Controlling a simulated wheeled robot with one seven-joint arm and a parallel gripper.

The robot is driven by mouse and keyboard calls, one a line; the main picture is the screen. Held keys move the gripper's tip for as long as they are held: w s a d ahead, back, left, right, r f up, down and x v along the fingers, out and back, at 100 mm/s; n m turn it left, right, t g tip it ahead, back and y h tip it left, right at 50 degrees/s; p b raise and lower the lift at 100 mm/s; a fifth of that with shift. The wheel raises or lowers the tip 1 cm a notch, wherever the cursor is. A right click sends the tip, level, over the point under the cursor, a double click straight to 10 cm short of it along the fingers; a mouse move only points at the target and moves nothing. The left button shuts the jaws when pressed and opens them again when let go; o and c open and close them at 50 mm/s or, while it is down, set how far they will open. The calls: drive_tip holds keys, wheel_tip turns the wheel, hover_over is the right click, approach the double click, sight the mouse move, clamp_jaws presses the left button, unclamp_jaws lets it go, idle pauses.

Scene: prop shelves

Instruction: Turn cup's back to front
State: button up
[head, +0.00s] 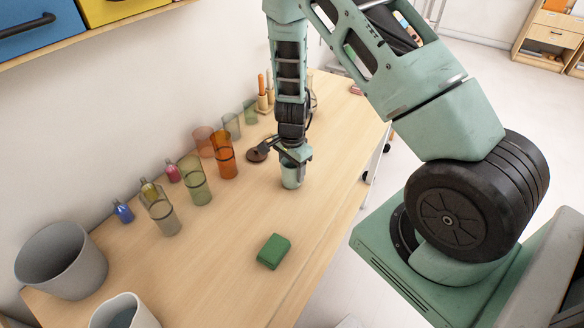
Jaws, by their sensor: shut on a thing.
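A pale green cup (291,178) stands on the wooden table, right of the middle. My gripper (294,157) comes down from above and is shut on the cup at its rim. The fingers and the wrist cover the cup's top, so its inside is hidden. The cup looks upright. I cannot tell from this view which way its front or back faces, or whether it touches the table.
Several coloured glasses, an orange one (226,163) among them, stand in rows left of the cup. A green block (273,251) lies nearer the front edge. A grey pot (62,262) stands at the left.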

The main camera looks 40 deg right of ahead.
drive_tip(key=shift+f, duration=0.2)
idle(0.3)
drive_tip(key=o, duration=1.2)
drive_tip(key=shift+c, duration=0.2)
drive_tip(key=shift+r, duration=0.1)
wheel_tip(320, 180, up, 17)
drive_tip(key=b, duration=0.1)
drive_tip(key=s+a+r+n+y+b, duration=0.1)
drive_tip(key=s+a+n, duration=0.25)
drive_tip(key=a, duration=0.25)
drive_tip(key=s+a+r+n+b, duration=0.1)
drive_tip(key=s+a+n, duration=0.25)
drive_tip(key=a, duration=0.25)
drive_tip(key=s+a+r+n+y, duration=0.1)
drive_tip(key=s+a+r+n, duration=0.15)
drive_tip(key=a+n, duration=0.3)
drive_tip(key=s+a+n+b, duration=0.1)
drive_tip(key=s+a+n, duration=0.2)
drive_tip(key=s+n, duration=0.3)
drive_tip(key=s+a+r+n+h, duration=0.1)
drive_tip(key=s+a+n, duration=0.3)
drive_tip(key=s+n, duration=0.2)
drive_tip(key=s, duration=0.2)
drive_tip(key=shift+s+r+b, duration=0.15)
drive_tip(key=shift+s+b, duration=0.2)
drive_tip(key=shift+b, duration=0.05)
